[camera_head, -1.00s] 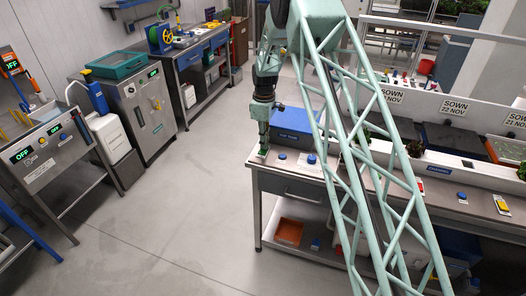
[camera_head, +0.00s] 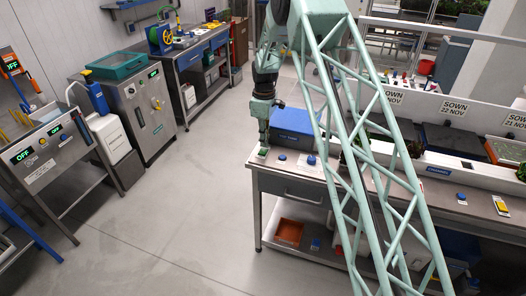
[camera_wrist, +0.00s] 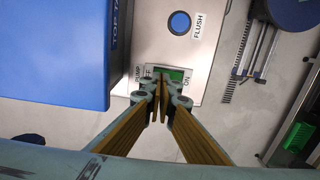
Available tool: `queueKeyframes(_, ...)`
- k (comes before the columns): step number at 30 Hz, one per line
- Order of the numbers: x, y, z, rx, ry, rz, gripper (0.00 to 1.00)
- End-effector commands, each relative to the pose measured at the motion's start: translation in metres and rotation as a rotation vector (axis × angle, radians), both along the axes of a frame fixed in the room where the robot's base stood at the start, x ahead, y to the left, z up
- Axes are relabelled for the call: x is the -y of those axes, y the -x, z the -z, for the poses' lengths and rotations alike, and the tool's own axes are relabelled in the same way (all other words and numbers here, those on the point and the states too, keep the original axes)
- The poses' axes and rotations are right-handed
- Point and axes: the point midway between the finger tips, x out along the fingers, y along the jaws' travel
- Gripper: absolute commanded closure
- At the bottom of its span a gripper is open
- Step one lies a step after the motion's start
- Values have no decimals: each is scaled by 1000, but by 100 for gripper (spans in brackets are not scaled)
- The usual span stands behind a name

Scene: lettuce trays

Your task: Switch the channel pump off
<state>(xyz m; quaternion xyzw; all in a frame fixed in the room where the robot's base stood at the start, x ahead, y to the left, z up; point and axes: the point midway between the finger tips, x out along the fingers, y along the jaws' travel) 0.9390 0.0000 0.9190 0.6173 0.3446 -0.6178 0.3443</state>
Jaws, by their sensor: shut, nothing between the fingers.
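The pump switch (camera_wrist: 176,75) is a small rocker on a pale plate, marked PUMP, with OFF at its left end and ON at its right. Green shows on the part toward ON. In the head view it is a small green spot (camera_head: 263,152) at the bench's near left corner. My gripper (camera_wrist: 161,80) is shut and empty, its fingertips over the switch's near edge, hiding part of it. In the head view my gripper (camera_head: 264,143) points down just above the switch. I cannot tell whether the tips touch it.
A blue FLUSH button (camera_wrist: 179,23) lies just beyond the switch. A large blue box (camera_wrist: 55,50) stands close on the left in the wrist view. The bench edge is close by, with open floor (camera_head: 190,200) beyond it.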

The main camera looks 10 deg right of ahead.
Motion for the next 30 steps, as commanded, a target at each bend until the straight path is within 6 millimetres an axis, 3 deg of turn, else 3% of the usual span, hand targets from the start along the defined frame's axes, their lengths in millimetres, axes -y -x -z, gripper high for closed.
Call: queueKeyframes(30,0,0,-48,1,0,0,100)
